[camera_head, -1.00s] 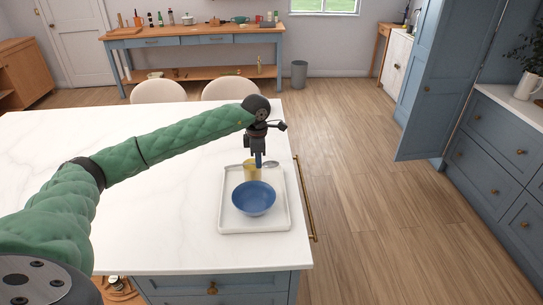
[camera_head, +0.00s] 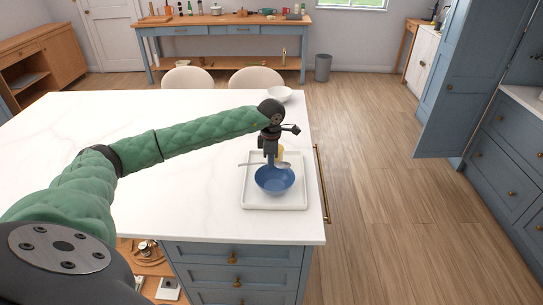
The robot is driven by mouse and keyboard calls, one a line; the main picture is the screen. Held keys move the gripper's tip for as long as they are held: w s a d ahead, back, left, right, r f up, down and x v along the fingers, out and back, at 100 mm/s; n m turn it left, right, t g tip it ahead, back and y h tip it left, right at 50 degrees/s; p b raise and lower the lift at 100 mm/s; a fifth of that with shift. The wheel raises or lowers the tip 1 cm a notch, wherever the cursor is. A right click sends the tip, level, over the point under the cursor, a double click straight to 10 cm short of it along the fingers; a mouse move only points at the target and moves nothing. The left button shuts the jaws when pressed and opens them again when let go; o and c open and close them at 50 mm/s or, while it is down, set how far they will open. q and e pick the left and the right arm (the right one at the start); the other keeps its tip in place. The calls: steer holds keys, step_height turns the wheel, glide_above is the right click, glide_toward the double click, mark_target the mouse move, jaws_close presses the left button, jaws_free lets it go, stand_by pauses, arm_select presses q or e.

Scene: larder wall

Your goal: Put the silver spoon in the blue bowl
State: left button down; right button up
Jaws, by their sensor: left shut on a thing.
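The silver spoon (camera_head: 250,164) lies roughly level across the picture, with its handle end pointing left. My left gripper (camera_head: 271,162) comes down from above and is shut on it. The blue bowl (camera_head: 274,181) stands upright on a white tray (camera_head: 291,203), just nearer than the spoon. In the picture the spoon is at the bowl's far rim; its exact height over the tray is hard to tell. No content shows in the bowl. My right gripper is not in view.
A yellow object (camera_head: 281,153), partly hidden, is behind my left gripper. A white bowl (camera_head: 279,94) stands at the far edge of the white counter (camera_head: 190,205). The counter left of the tray is clear apart from my arm above it. Two pale chairs stand beyond.

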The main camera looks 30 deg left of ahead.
arm_select(q)
steer(key=shift+f, duration=1.45)
steer(key=c, duration=1.5)
jaws_free()
steer(key=shift+r, duration=0.1)
